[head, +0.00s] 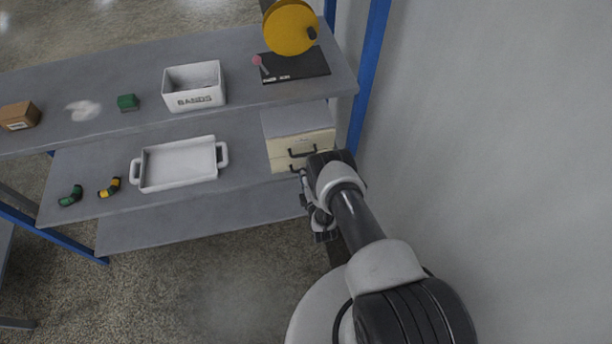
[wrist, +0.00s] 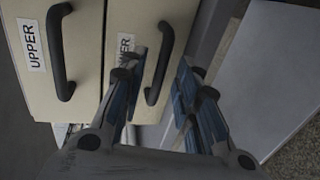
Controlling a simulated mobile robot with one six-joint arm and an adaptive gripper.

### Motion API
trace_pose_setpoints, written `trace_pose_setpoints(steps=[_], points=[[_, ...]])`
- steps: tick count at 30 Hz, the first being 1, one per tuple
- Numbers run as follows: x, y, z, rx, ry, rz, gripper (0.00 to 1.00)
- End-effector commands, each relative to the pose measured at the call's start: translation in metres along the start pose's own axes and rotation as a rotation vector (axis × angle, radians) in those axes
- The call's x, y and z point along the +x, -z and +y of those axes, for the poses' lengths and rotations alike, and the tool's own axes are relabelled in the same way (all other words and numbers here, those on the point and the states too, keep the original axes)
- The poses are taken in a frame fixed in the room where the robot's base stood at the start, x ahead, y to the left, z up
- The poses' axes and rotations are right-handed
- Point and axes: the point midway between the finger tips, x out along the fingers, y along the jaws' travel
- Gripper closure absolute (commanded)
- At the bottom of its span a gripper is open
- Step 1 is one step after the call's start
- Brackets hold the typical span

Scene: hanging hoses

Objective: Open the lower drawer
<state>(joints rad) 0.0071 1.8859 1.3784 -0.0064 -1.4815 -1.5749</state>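A cream drawer unit (head: 285,145) stands on the middle shelf at its right end, with two shut drawers. In the wrist view the upper drawer (wrist: 75,20), labelled UPPER, is at left with its black handle (wrist: 62,60). The lower drawer (wrist: 125,20) is right of it, its label partly hidden by a finger. The lower drawer's black handle (wrist: 161,62) shows between my fingertips in the picture; I cannot tell if they touch it. My gripper (wrist: 162,68) is open, with blue-padded fingers. In the head view my wrist mostly hides the gripper, in front of the drawers.
A white tray (head: 180,165) and two small green and yellow pieces lie left on the same shelf. A white BANDS bin (head: 194,86) and a yellow reel (head: 290,27) are on the top shelf. A blue post (head: 368,70) and a grey wall are close at right.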

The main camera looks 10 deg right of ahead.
Motion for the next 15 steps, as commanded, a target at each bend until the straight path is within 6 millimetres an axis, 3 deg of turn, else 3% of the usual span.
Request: trace_pose_setpoints(steps=[6,15], points=[[0.0003,0.0000,0.0005,0.000,0.000,0.000,0.71],[0.0001,0.0000,0.0003,0.000,0.000,0.000,0.91]])
